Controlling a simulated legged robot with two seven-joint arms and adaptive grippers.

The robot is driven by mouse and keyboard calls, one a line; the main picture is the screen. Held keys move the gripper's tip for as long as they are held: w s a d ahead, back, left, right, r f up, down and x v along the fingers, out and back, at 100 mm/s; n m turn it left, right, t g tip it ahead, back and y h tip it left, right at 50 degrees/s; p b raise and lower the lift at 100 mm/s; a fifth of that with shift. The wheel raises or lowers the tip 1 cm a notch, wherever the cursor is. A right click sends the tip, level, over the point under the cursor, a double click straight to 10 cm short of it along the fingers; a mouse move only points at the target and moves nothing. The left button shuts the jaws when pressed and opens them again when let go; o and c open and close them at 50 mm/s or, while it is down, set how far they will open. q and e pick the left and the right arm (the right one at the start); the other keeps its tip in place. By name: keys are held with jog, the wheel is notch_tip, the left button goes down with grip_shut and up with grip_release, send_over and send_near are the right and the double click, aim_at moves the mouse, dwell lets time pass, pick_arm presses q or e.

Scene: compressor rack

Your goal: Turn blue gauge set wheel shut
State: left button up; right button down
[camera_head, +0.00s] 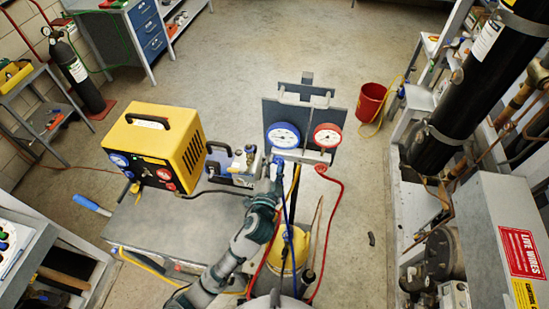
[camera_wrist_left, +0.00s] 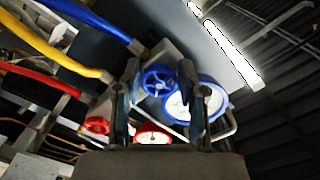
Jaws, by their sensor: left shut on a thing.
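The blue wheel (camera_wrist_left: 158,79) of the gauge set lies between the two fingers of my left gripper (camera_wrist_left: 160,92) in the left wrist view. The fingers are shut on it. The blue-rimmed gauge (camera_head: 283,135) and the red-rimmed gauge (camera_head: 327,135) sit side by side on a grey panel (camera_head: 305,104). In the head view my left gripper (camera_head: 277,168) is just below the blue gauge and mostly hides the blue wheel. The red wheel (camera_head: 321,168) is to the right, and it also shows in the left wrist view (camera_wrist_left: 97,125). My right gripper is not in view.
Blue, yellow and red hoses (camera_head: 339,200) hang below the gauges, near a yellow cylinder (camera_head: 290,248). A yellow machine (camera_head: 155,145) stands on a grey cart at the left. A red bucket (camera_head: 371,101) stands behind at the right. Floor beyond the panel is clear.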

pick_arm(q)
jog(key=m+p, duration=0.1)
jog(key=m, duration=0.1)
jog(key=m+p, duration=0.1)
jog(key=p, duration=0.1)
jog(key=a+m+p, duration=0.1)
jog(key=m, duration=0.1)
jog(key=shift+s+a+r+m+p, duration=0.1)
jog(key=shift+r+m+p, duration=0.2)
jog(key=shift+p, duration=0.1)
jog(key=shift+d+f+m+p, duration=0.1)
jog(key=shift+d+m+p, duration=0.1)
jog(key=shift+m+p, duration=0.6)
jog(key=shift+d+f+m+p, duration=0.15)
jog(key=shift+m+p, duration=0.3)
jog(key=shift+m, duration=0.55)
jog(key=m, duration=0.2)
jog(key=shift+f+m, duration=0.15)
jog(key=shift+m, duration=0.25)
jog(key=m, duration=0.4)
jog(key=shift+s+f+m, duration=0.1)
jog(key=shift+s+m, duration=0.1)
jog(key=shift+m, duration=0.9)
jog(key=m, duration=0.4)
jog(key=shift+w+a+m, duration=0.15)
jog(key=shift+a+m, duration=0.15)
jog(key=shift+m, duration=0.1)
jog(key=shift+w+m, duration=0.1)
jog(key=shift+m, duration=0.6)
